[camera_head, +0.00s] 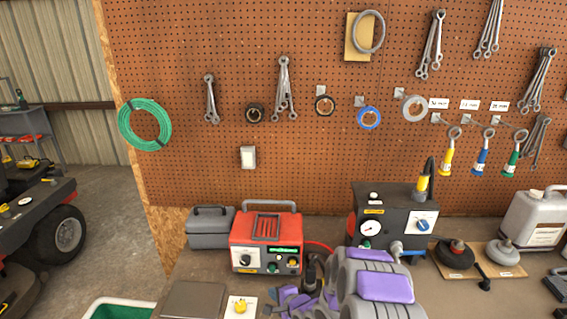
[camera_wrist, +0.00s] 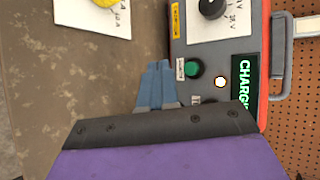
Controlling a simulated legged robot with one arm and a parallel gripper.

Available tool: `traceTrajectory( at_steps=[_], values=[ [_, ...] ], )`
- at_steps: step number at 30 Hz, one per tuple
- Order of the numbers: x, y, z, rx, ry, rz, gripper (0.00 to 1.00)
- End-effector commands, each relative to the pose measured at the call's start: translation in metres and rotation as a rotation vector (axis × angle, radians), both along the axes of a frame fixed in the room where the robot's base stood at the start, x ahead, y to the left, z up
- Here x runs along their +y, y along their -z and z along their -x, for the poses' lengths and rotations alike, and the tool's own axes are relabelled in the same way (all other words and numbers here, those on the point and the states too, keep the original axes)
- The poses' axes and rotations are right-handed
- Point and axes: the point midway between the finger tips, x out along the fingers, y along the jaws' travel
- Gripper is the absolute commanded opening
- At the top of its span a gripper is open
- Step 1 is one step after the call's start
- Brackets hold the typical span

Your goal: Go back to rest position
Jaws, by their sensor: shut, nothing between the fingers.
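My gripper (camera_wrist: 157,68) shows in the wrist view as two blue-grey fingers pressed together, with nothing between them. It points toward the top of that view, beside the front of the red and grey charger (camera_wrist: 222,70).
A white card with a yellow knob (camera_head: 240,306) lies left of my gripper. A dark gauge box (camera_head: 392,215) and grey toolbox (camera_head: 210,228) stand along the pegboard (camera_head: 300,165). A green bin (camera_head: 118,307) is at lower left. Concrete floor lies open beyond the bench's left side.

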Motion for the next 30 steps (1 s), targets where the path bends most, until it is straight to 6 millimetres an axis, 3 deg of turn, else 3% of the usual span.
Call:
traceTrajectory(
  at_steps=[7, 14, 23, 30],
  values=[
    [-0.041, -0.046, 0.009, 0.002, -0.071, 0.327, 0.00],
    [-0.084, -0.085, 0.045, 0.068, -0.171, 0.613, 0.00],
    [-0.136, -0.138, 0.124, 0.199, -0.347, 0.893, 0.00],
    [-0.167, -0.176, 0.211, 0.326, -0.533, 1.027, 0.00]
  ],
)
